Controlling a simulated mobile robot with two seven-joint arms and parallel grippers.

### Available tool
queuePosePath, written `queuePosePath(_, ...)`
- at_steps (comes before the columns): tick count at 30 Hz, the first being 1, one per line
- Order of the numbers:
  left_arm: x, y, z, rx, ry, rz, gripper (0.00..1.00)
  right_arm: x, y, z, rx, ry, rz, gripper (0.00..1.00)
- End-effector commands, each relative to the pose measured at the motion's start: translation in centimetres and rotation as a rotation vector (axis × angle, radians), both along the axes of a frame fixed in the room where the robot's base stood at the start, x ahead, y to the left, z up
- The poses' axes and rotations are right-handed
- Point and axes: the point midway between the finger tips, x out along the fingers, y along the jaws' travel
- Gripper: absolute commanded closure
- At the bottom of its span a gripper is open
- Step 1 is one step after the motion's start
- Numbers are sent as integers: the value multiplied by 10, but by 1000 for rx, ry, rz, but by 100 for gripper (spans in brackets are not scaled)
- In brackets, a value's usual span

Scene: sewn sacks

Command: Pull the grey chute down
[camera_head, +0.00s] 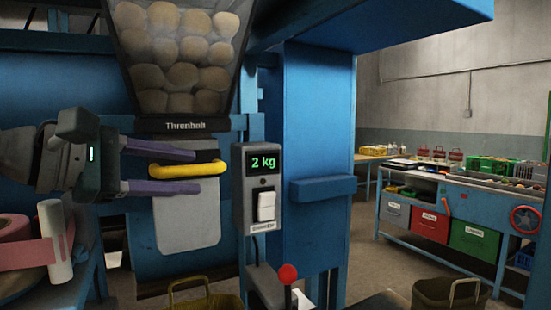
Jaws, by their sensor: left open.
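The grey chute (188,222) hangs below the black-framed hopper of round, brown potato-like produce (180,62). A yellow handle (178,171) runs across the chute's upper part. My left gripper (210,168) comes in from the left with its two purple fingers open. One finger is above the yellow handle and the other below it, so the handle lies between them in the picture. Whether the fingers touch the handle I cannot tell. My right gripper is not in view.
A grey box (256,190) reading "2 kg" with a white switch is right of the chute. A red-knobbed lever (288,274) stands below it. An olive basket (205,296) is under the chute. Pink rolls (25,242) lie at left. A blue workbench (450,215) stands at right.

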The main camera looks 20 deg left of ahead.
Motion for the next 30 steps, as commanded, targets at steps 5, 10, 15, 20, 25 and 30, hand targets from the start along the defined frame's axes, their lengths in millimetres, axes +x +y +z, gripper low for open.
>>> queuePosePath(5, 3, -1, -1, 0, 0, 0, 50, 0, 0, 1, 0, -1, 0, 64)
queuePosePath(10, 2, -1, -1, 0, 0, 0, 54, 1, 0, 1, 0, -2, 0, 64)
queuePosePath(15, 2, -1, -1, 0, 0, 0, 73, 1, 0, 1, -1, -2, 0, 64)
queuePosePath(20, 2, -1, -1, 0, 0, 0, 91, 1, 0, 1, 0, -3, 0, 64)
queuePosePath(25, 2, -1, -1, 0, 1, -1, 100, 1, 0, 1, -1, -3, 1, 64)
queuePosePath(30, 2, -1, -1, -1, 0, 0, 100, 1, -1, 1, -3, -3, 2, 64)
